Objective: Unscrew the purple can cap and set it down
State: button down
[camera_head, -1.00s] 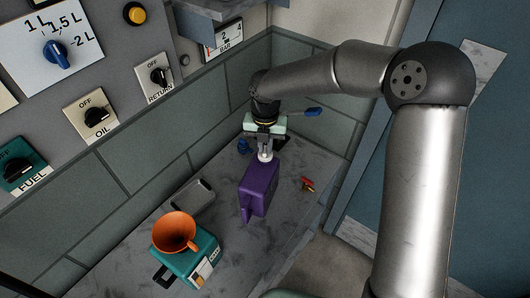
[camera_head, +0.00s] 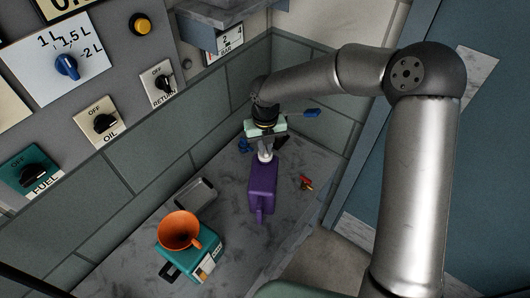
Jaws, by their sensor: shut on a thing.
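The purple can (camera_head: 262,187) is near the middle of the view, over the grey marble counter (camera_head: 225,230). Its handle side faces the front of the view. A pale cap (camera_head: 265,156) shows at its top, right below my gripper (camera_head: 265,147). My gripper points down and is shut on the cap. The fingers partly hide the cap, so its thread and any gap to the can cannot be seen. I cannot tell whether the can's base touches the counter.
A teal can (camera_head: 190,258) with an orange funnel (camera_head: 180,231) stands at the front left. A small grey tray (camera_head: 196,193) lies left of the purple can. A small red and yellow item (camera_head: 306,182) lies to its right. A tiled wall and control panel (camera_head: 100,75) border the counter.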

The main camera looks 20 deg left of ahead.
jog(key=n, duration=0.4)
jog(key=shift+n, duration=0.3)
jog(key=shift+f+n, duration=0.15)
jog(key=shift+n, duration=1.65)
jog(key=shift+s+n, duration=0.15)
jog(key=shift+n, duration=0.25)
jog(key=shift+w+r, duration=0.2)
